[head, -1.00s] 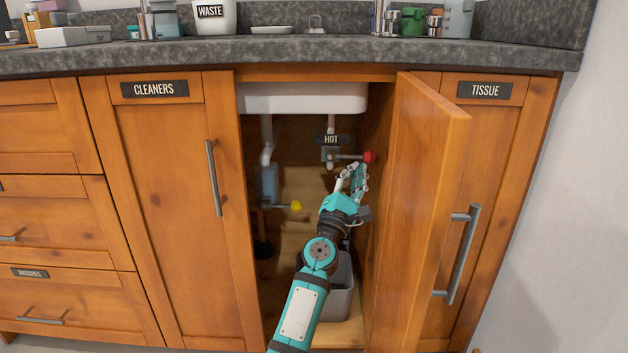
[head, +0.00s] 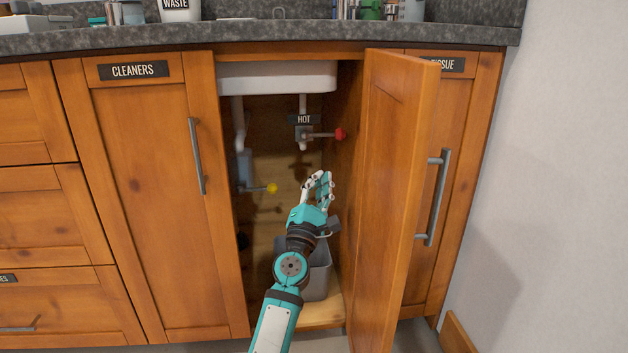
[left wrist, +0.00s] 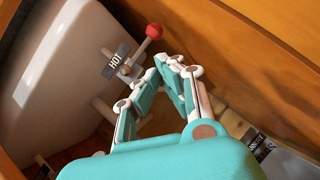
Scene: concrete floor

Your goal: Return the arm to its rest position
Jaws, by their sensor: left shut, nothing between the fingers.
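My left arm reaches into the open cabinet under the sink in the head view. Its left gripper (head: 318,178) is shut and empty, below the HOT valve. The HOT valve's red knob (head: 340,134) is above and to the right of the fingertips, apart from them in the head view. In the left wrist view the fingers (left wrist: 168,66) come together with nothing between them. The red knob (left wrist: 154,31) and the HOT label (left wrist: 118,60) show beyond them. My right gripper is in neither view.
The open cabinet door (head: 395,200) stands close to the right of my arm. A yellow knob (head: 271,188) is to the left of the gripper. A grey bin (head: 317,280) stands on the cabinet floor behind the arm. The white sink basin (head: 277,77) is above.

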